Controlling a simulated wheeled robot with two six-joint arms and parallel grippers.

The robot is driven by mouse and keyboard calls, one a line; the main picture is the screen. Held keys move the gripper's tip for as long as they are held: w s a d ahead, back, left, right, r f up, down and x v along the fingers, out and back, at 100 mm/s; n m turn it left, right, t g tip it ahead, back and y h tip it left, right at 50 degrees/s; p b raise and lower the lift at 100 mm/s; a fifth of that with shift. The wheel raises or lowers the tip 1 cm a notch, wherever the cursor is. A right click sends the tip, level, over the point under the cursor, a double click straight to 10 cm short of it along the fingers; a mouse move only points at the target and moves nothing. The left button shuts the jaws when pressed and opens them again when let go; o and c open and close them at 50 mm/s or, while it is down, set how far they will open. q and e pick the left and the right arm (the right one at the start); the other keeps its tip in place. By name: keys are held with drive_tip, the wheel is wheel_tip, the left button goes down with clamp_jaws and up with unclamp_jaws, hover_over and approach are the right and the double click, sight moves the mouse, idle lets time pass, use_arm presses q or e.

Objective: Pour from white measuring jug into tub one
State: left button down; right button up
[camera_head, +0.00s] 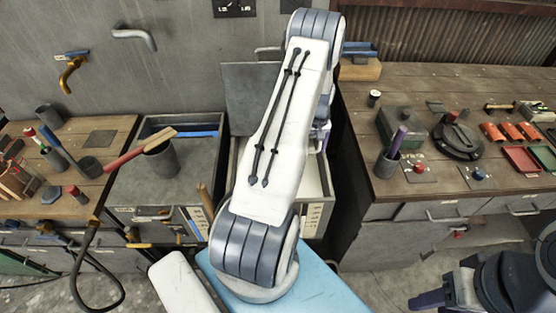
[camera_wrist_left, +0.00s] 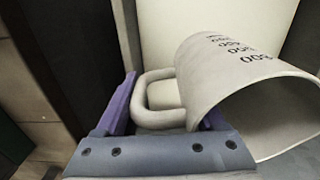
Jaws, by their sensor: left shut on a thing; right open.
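The white measuring jug (camera_wrist_left: 225,85) shows in the left wrist view, lying over on its side with its open mouth facing lower right. Its printed numbers run along the side. My left gripper (camera_wrist_left: 165,110) is shut on the jug's handle (camera_wrist_left: 150,98). In the head view my left arm hides the jug and most of that gripper. An open container with a pale inside (camera_head: 312,178) stands behind the arm; I cannot tell whether it is tub one. No liquid is visible. My right gripper (camera_head: 430,299) is open and empty at the lower right, partly cut off.
A wooden bench (camera_head: 440,80) with tools and coloured trays stands at the right. Another bench (camera_head: 105,135) with tool cups is at the left. A grey cup (camera_head: 160,160) stands between them. A black hose (camera_head: 78,270) hangs at lower left.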

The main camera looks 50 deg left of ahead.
use_arm(q)
drive_tip(key=shift+r+p, duration=1)
drive_tip(key=shift+r, duration=0.6)
drive_tip(key=shift+d+f, duration=0.1)
drive_tip(key=s+d+m+b, duration=0.2)
drive_tip(key=s+d+m, duration=0.2)
drive_tip(key=d, duration=0.8)
drive_tip(key=s+d+m+b, duration=0.2)
drive_tip(key=s+d+m, duration=0.2)
drive_tip(key=d, duration=0.8)
drive_tip(key=m, duration=0.2)
drive_tip(key=shift+s+f+m, duration=0.2)
drive_tip(key=shift+f+m, duration=0.1)
drive_tip(key=shift+f, duration=0.1)
